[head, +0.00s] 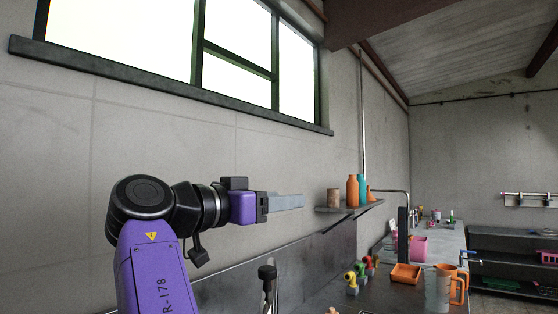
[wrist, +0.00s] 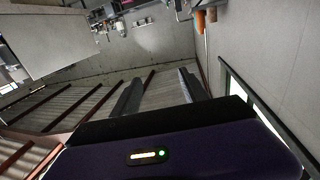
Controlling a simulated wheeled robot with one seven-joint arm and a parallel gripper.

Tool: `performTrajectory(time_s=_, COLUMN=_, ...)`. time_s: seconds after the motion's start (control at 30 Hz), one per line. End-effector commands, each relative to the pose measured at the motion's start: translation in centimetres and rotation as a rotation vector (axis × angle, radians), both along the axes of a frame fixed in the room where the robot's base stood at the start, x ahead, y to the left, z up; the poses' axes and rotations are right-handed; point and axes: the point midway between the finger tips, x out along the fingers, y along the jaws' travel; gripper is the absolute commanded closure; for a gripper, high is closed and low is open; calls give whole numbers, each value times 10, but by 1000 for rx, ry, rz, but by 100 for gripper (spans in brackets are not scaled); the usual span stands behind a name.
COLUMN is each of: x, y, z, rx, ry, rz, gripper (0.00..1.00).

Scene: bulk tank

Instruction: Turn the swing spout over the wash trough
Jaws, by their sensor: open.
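My gripper (head: 300,202) is raised in front of the grey wall, pointing right, open and empty. In the wrist view its two fingers (wrist: 160,90) are apart with nothing between them. A thin grey bent pipe (head: 393,190), which looks like the swing spout, stands beyond the wall shelf, to the right of my gripper and well apart from it. A dark upright post (head: 403,222) shows just below it. The wash trough cannot be clearly made out; the spout's lower part is partly hidden by the things around it.
A wall shelf (head: 335,209) holds a brown cup, orange bottles (head: 352,190) and a teal bottle (head: 362,189). A black-topped lever (head: 267,273) stands below my gripper.

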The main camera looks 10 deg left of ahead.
Motion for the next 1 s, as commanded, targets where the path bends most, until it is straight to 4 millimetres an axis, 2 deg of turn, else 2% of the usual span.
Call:
performTrajectory(time_s=0.03, x=0, y=0, z=14, rx=2, ry=-3, rz=0, gripper=48)
performTrajectory(time_s=0.2, x=0, y=0, z=48, rx=2, ry=-1, rz=0, gripper=48)
performTrajectory(time_s=0.4, x=0, y=0, z=71, rx=1, ry=-1, rz=0, gripper=48)
performTrajectory(time_s=1.0, x=0, y=0, z=78, rx=1, ry=1, rz=0, gripper=48)
